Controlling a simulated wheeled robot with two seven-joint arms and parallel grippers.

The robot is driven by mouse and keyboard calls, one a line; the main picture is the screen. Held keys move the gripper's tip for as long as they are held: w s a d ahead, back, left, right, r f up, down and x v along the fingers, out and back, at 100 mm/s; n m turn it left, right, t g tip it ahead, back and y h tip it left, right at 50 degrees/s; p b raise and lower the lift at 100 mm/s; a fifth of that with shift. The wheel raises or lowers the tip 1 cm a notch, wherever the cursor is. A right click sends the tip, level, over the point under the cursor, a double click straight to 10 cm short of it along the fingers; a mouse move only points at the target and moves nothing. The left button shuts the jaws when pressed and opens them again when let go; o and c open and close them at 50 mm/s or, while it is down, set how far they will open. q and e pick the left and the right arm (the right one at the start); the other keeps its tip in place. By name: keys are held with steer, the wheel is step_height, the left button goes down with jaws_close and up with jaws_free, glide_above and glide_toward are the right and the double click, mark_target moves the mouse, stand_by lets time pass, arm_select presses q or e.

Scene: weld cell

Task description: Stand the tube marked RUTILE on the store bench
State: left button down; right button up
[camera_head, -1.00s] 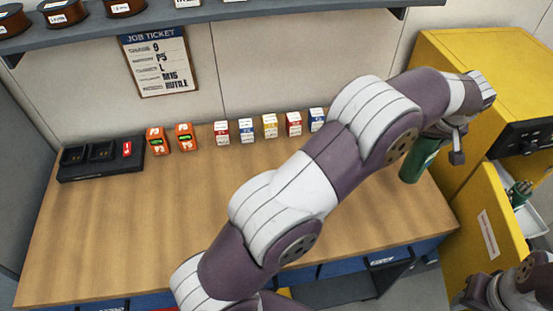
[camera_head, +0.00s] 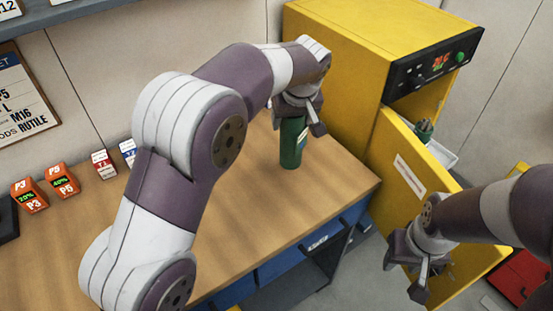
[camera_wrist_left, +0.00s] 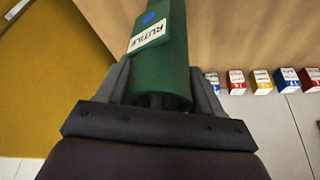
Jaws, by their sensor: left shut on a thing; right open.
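The green tube (camera_head: 292,146) is upright at the right end of the wooden bench (camera_head: 250,215). Its white label reads RUTILE in the left wrist view (camera_wrist_left: 148,36). My left gripper (camera_head: 296,112) is shut on the tube near one end, with a finger on each side in the left wrist view (camera_wrist_left: 160,88). The tube's lower end is at or just above the bench top; I cannot tell whether it touches. My right gripper (camera_head: 408,272) is open and empty, in front of the yellow cabinet's open door.
The yellow cabinet (camera_head: 345,60) stands right of the bench with its door (camera_head: 405,190) open. Another green container (camera_head: 425,130) shows inside. Orange P3 and P5 blocks (camera_head: 60,180) and small boxes (camera_head: 104,164) stand along the bench's back. Bare wood surrounds the tube.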

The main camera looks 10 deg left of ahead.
arm_select(q)
step_height(320, 180, down, 6)
steer(key=s+a, duration=0.2)
steer(key=s, duration=0.1)
steer(key=shift+a, duration=0.35)
steer(key=c, duration=0.6)
jaws_free()
steer(key=shift+f, duration=0.15)
steer(key=o, duration=0.4)
steer(key=shift+o, duration=0.2)
